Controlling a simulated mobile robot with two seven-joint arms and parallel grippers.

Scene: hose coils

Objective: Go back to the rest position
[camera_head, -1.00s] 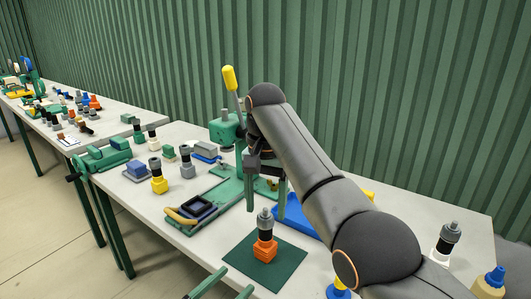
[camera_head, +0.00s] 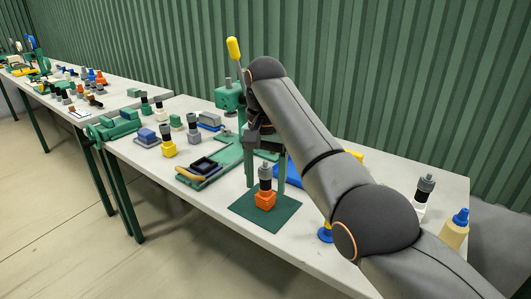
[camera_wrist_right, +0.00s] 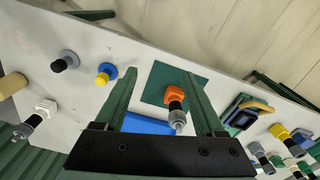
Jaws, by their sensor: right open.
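My right gripper (camera_head: 265,186) is open and empty. In the head view its two green fingers point down, to either side of an orange-based fitting (camera_head: 265,198) with a black collar and grey top. The fitting stands upright on a dark green mat (camera_head: 245,212). In the right wrist view the open fingers (camera_wrist_right: 160,76) frame the mat (camera_wrist_right: 156,82), and the orange fitting (camera_wrist_right: 174,95) shows between them near the right finger. I cannot tell how far apart gripper and fitting are. My left gripper is not in view.
A green press with a yellow-knobbed lever (camera_head: 234,48) stands behind my right gripper. A blue tray (camera_wrist_right: 150,124) is partly hidden. A white-based fitting (camera_head: 422,200) and a blue-capped bottle (camera_head: 455,230) stand at right.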

